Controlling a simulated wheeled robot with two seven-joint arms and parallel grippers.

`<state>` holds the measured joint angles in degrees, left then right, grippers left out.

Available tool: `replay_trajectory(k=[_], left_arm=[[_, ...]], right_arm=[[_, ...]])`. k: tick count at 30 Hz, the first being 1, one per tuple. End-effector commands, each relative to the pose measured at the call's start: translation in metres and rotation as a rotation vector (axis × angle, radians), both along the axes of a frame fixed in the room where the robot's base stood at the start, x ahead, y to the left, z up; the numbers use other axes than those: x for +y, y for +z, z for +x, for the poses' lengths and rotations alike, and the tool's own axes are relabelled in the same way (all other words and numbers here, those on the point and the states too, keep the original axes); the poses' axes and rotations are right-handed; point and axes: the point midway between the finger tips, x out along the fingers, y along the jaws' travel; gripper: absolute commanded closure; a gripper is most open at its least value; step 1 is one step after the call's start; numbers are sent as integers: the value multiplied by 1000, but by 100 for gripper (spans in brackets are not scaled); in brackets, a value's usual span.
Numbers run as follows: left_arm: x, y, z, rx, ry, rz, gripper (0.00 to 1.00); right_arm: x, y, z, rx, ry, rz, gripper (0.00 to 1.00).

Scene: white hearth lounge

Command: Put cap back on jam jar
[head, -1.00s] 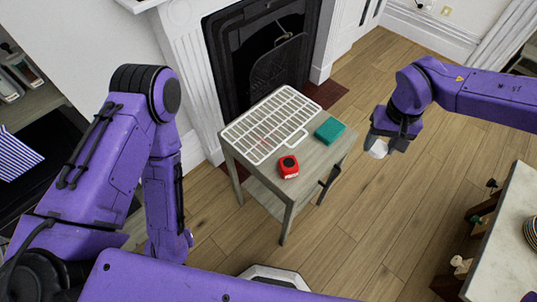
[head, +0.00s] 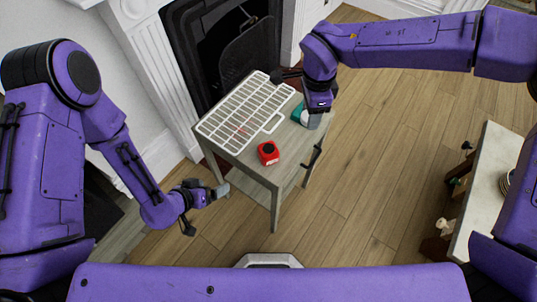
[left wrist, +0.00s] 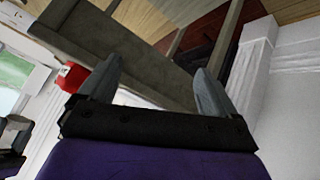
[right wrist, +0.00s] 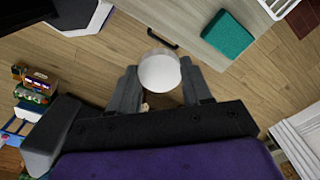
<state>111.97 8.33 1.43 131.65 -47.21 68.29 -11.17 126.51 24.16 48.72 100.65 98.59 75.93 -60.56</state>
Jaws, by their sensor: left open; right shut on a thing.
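A small red object with a dark round top (head: 268,152), apparently the jam jar, stands upright on the small grey table (head: 240,160); it also shows at the left in the left wrist view (left wrist: 71,77). My right gripper (head: 317,108) is shut on a white round piece (right wrist: 159,72), apparently the cap, and holds it near the table's right side, right of the red jar and apart from it. My left gripper (head: 208,192) is open and empty, lower than the tabletop and off the table's left front corner.
A white wire rack (head: 245,110) covers the back left of the tabletop. A teal box (head: 298,112) lies at the right, partly hidden behind my right gripper. A black fireplace (head: 190,40) is behind. A pale counter (head: 490,185) stands at the right. Wooden floor is clear between.

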Motion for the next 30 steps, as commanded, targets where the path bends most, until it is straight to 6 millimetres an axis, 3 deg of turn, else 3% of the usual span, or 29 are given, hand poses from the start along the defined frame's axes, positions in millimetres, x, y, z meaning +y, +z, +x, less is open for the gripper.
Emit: replay_trajectory(k=[3,6,9,13,18,30], left_arm=[[-27,24,28,-154,-219,-43,8],[-47,47,44,-289,-409,-62,8],[-61,67,52,-408,-577,-67,8],[-71,84,55,-517,-728,-61,8],[-75,93,55,-571,-804,-56,8],[-82,90,58,-569,-806,-57,8]], right_arm=[[30,-11,-3,-7,-383,7,79],[56,-17,-7,-10,-719,16,79],[78,-23,-12,-9,-1013,23,79],[97,-28,-18,-3,-1281,28,79],[107,-30,-21,0,-1419,31,79],[107,-30,-21,0,-1424,31,79]])
